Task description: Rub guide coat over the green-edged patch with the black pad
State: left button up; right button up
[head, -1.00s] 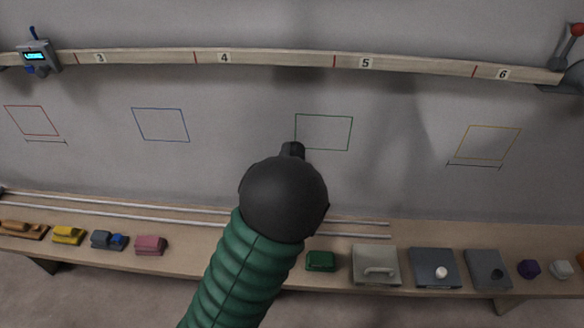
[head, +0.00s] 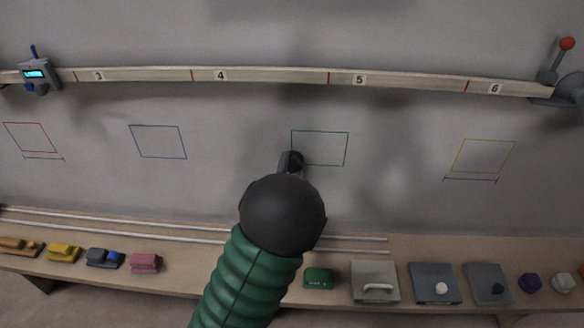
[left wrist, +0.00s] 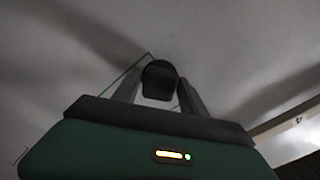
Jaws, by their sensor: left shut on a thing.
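The green-edged patch (head: 332,148) is a thin green outline on the grey hull wall, right of centre in the head view. My left gripper (head: 290,162) is at its lower left corner, with the black ball of my wrist below. In the left wrist view the gripper's two fingers are shut on the black pad (left wrist: 160,81), which also shows as a small dark round end in the head view (head: 296,160). Green edge lines show on either side of the pad. I cannot tell whether the pad touches the wall. My right gripper is not in view.
Blue (head: 158,142), red (head: 31,138) and yellow (head: 483,156) outlines mark the same wall. A numbered batten (head: 275,78) runs above them. A bench (head: 220,277) below holds several blocks, grey plates and two pale rods (head: 130,226). The wall around the patch is clear.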

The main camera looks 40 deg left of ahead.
pick_arm(q)
jog(key=shift+a, duration=0.1)
jog(key=shift+r, duration=0.1)
jog(key=shift+x, duration=0.85)
dwell(0.5)
